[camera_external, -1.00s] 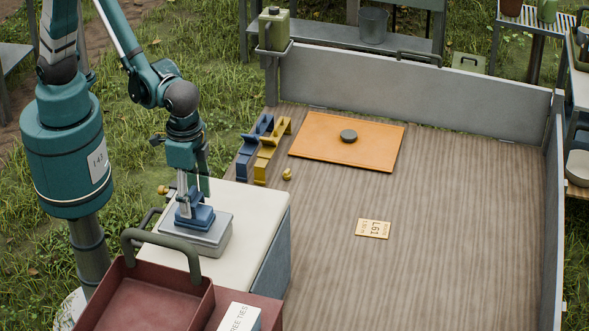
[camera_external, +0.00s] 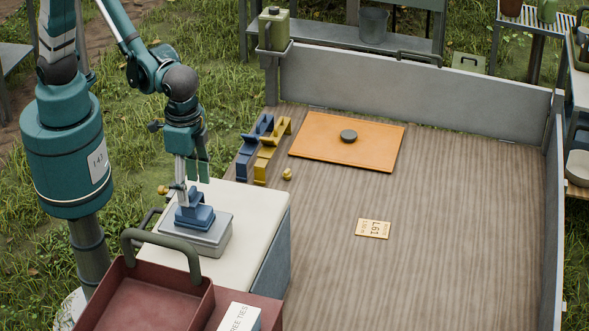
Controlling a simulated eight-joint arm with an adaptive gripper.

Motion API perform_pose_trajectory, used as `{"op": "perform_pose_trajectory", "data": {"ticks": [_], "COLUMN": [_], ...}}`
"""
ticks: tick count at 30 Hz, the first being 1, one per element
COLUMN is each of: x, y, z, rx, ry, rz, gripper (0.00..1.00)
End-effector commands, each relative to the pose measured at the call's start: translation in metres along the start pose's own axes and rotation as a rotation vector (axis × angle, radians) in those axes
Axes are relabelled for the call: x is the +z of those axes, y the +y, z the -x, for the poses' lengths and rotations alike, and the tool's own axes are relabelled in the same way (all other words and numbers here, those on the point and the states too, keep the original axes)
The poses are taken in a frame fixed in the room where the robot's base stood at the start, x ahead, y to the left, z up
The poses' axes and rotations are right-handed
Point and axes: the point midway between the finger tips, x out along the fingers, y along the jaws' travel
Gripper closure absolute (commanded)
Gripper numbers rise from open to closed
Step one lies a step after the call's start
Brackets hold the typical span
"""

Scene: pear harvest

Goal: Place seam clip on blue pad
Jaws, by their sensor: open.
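My gripper (camera_external: 192,176) points down over the near-left corner of the bed, above a stepped blue block (camera_external: 196,212) on a grey base (camera_external: 212,236). The fingers are apart, just above the block. A small pale grey piece (camera_external: 181,194) shows at the block's upper left, beneath the left finger; I cannot tell if it is the seam clip or whether it touches the block. The blue block is the only blue surface under the gripper; whether it is the blue pad is unclear.
The grey base stands on a white-topped chest (camera_external: 260,205). A red tray (camera_external: 150,300) with a tall handle is in front. Blue (camera_external: 254,140) and yellow (camera_external: 270,152) brackets stand behind. An orange mat (camera_external: 370,145) holds a dark disc (camera_external: 348,136). The bed's middle is mostly clear.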

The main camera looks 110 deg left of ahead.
Motion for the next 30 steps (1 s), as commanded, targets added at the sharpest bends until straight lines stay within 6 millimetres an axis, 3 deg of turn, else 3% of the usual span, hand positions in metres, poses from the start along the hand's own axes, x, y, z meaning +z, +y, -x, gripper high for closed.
{"op": "perform_pose_trajectory", "data": {"ticks": [18, 30], "x": [0.000, 0.000], "y": [0.000, 0.000], "z": [0.073, 0.082], "rx": [0.000, 0.000], "ry": [0.000, 0.000], "rz": [0.000, 0.000], "gripper": [0.47, 0.47]}}
